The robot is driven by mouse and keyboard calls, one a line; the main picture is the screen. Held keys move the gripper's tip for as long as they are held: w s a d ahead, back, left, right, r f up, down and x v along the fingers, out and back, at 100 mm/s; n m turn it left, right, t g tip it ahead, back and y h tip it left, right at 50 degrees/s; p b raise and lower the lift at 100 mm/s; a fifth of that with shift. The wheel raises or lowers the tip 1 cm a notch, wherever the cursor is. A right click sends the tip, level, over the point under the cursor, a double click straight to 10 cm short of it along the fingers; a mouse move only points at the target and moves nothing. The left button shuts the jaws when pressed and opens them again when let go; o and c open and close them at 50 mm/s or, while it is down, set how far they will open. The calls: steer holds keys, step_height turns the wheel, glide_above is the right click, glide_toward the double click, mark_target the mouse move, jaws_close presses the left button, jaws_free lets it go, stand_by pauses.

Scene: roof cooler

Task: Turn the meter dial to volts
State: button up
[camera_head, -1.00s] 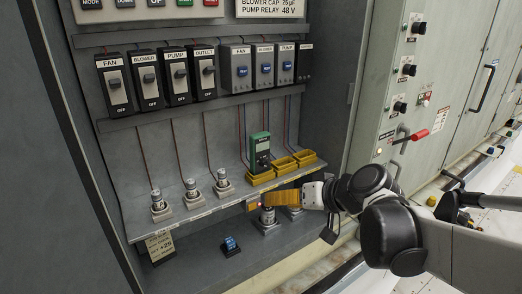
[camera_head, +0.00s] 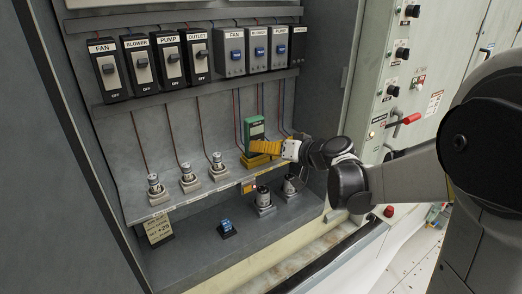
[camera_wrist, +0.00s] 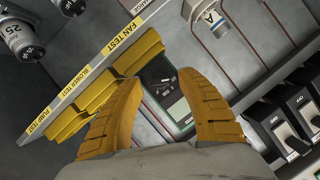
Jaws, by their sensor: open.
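The green meter (camera_head: 256,126) stands on the shelf at the back of the cabinet. My gripper (camera_head: 250,147) is in front of its lower part in the head view and hides the dial there. In the wrist view, my gripper (camera_wrist: 160,78) has its two yellow fingers spread. The dark face of the meter (camera_wrist: 158,74) shows between and beyond them, with a pale dial pointer (camera_wrist: 166,87) on it. The dial's setting is too small to read. I cannot tell whether a finger touches the meter.
A row of switches (camera_head: 185,63) is mounted above. Several capacitors (camera_head: 188,178) stand on the shelf, with others (camera_head: 263,200) below. Wires run down the back panel.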

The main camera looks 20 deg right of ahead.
steer(key=shift+w+a, duration=0.15)
steer(key=shift+w, duration=0.1)
jaws_close()
steer(key=shift+s, duration=0.1)
steer(key=shift+f+m, duration=0.1)
steer(key=shift+m, duration=0.2)
steer(key=shift+f+m+y+b, duration=0.15)
steer(key=shift+m+y+b, duration=0.9)
steer(key=shift+m, duration=0.15)
steer(key=shift+m+y+b, duration=0.55)
steer(key=shift+m+b, duration=0.25)
steer(key=shift+m, duration=0.4)
steer(key=shift+t, duration=0.3)
